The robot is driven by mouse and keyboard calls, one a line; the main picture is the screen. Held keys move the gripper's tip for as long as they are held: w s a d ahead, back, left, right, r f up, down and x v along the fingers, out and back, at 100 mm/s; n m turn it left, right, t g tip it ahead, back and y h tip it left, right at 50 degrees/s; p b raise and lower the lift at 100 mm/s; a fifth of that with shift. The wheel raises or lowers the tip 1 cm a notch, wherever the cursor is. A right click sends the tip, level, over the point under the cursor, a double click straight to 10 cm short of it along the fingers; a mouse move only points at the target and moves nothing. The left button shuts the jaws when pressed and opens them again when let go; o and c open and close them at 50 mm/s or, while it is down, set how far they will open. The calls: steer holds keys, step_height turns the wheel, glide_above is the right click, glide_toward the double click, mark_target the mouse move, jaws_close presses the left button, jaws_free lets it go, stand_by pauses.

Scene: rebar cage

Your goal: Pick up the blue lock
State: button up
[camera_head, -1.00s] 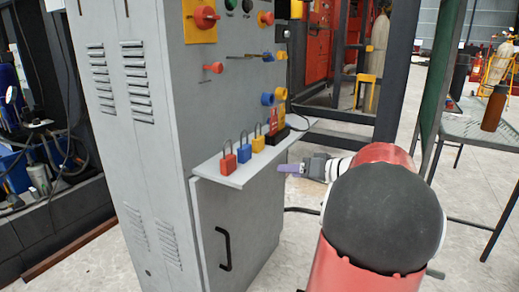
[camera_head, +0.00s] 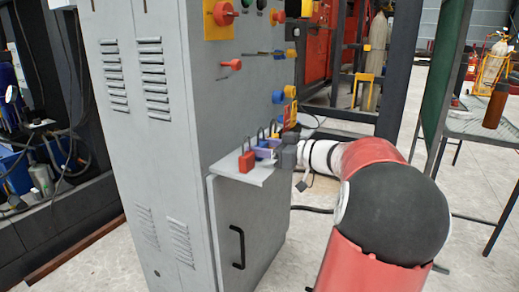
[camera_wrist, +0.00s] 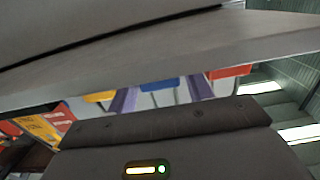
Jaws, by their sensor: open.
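The blue lock (camera_wrist: 159,86) stands on the grey cabinet's shelf (camera_head: 235,173). In the wrist view its blue body and shackle show between the two purple fingers of my gripper (camera_wrist: 162,96), which is open. In the head view my gripper (camera_head: 267,151) reaches over the shelf from the right. Its purple finger hides much of the blue lock there. I cannot tell whether the fingers touch it.
A red lock (camera_head: 248,161) stands close on one side of the blue lock. A yellow lock (camera_wrist: 100,97) is close on the other. The cabinet front carries knobs, including a red one (camera_head: 231,65), above the shelf.

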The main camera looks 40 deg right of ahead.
steer(key=shift+x, duration=1.25)
steer(key=c, duration=0.8)
steer(key=shift+o, duration=0.2)
step_height(320, 180, up, 10)
steer(key=shift+p, duration=0.35)
